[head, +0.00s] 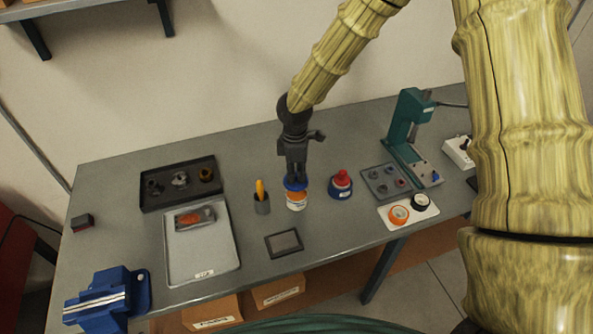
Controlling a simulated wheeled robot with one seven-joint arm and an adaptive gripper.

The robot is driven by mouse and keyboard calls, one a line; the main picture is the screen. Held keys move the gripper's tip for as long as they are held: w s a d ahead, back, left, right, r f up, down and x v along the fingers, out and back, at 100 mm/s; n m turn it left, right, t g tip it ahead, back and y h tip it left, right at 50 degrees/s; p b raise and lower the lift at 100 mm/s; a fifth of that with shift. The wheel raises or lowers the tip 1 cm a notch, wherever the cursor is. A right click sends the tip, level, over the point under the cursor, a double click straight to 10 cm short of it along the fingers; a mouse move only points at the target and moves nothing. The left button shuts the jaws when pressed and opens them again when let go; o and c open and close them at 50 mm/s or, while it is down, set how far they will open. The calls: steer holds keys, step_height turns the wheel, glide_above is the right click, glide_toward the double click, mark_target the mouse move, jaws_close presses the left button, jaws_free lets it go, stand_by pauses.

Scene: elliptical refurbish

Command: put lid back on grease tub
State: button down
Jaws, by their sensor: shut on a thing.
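The grease tub (297,203) is a small white tub with an orange area near its top, standing on the grey bench near the middle. The lid overlaps the tub's top edge in the head view. I cannot tell whether the lid touches the rim or hangs just above it.
A dark cup with a yellow-handled tool (262,204) stands close left of the tub. A blue container with a red top (340,185) stands close right. A dark pad (284,243) lies in front. A grey tray (228,255) and a green press (404,130) are farther away.

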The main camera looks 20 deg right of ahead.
mark_target(297, 182)
steer(key=shift+w+f, duration=0.15)
steer(key=shift+f, duration=0.55)
steer(key=shift+s+d+f+b, duration=0.1)
steer(key=shift+s+f+b, duration=0.25)
steer(key=shift+f+b, duration=0.35)
steer(key=shift+w+f+b, duration=0.2)
steer(key=shift+f+b, duration=0.2)
steer(key=shift+f, duration=0.35)
steer(key=shift+s, duration=0.1)
steer(key=shift+p, duration=0.3)
steer(key=shift+f+p, duration=0.2)
steer(key=shift+p, duration=0.1)
stand_by(1.4)
steer(key=c, duration=1.3)
jaws_free()
steer(key=shift+c, duration=0.2)
